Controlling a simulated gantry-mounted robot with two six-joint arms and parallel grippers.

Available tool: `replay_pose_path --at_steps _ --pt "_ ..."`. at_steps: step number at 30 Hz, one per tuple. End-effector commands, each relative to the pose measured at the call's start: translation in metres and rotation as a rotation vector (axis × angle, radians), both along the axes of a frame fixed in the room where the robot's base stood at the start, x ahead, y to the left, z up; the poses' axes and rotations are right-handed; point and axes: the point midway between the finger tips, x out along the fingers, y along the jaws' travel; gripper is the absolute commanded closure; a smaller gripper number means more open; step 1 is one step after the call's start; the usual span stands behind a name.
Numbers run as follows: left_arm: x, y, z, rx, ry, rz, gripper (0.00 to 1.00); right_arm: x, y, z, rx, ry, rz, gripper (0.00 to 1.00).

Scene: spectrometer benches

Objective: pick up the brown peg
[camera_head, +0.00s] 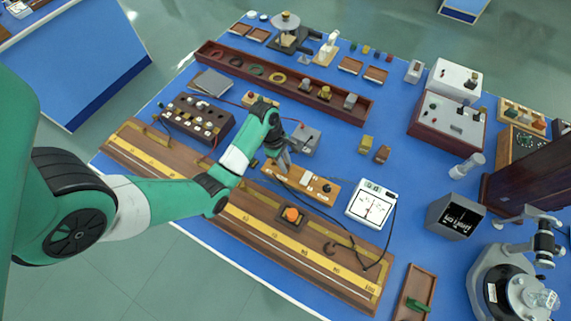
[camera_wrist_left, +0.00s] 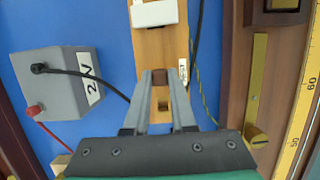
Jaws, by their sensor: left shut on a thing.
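The brown peg (camera_wrist_left: 160,77) shows between the fingertips of my left gripper (camera_wrist_left: 160,76) in the left wrist view. The fingers are shut on it. The peg is over a light wooden board (camera_wrist_left: 150,48); I cannot tell whether it still touches the board. A small square recess (camera_wrist_left: 164,105) shows in the board between the fingers. In the head view my left gripper (camera_head: 284,162) points down at the left end of the wooden board (camera_head: 322,197), and the peg is too small to make out there. My right gripper is not in view.
A grey box (camera_wrist_left: 58,84) with black and red leads stands beside the board. A long brown rail with a yellow scale (camera_head: 235,212) runs along the front. A white meter (camera_head: 371,204) is right of the board.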

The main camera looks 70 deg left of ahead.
Motion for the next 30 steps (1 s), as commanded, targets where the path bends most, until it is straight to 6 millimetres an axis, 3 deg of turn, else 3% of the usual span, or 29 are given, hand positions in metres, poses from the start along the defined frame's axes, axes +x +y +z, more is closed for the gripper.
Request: replay_pose_path --at_steps 3,6,11,15,20,30 --pt "0.001 0.0 0.025 0.001 -0.003 0.0 1.0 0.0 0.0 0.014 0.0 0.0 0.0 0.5" --pt "-0.011 -0.013 0.048 0.0 -0.002 -0.002 1.0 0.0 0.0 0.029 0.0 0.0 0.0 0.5" --pt "-0.034 -0.04 0.098 -0.003 0.001 -0.002 1.0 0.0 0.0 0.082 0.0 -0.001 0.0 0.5" --pt "-0.062 -0.071 0.107 -0.002 0.002 -0.003 1.0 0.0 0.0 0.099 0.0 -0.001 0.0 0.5" --pt "-0.083 -0.095 0.116 -0.002 0.002 -0.002 1.0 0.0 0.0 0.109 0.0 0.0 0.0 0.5" --pt "-0.092 -0.106 0.121 -0.001 0.001 0.0 1.0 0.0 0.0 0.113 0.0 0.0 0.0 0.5"
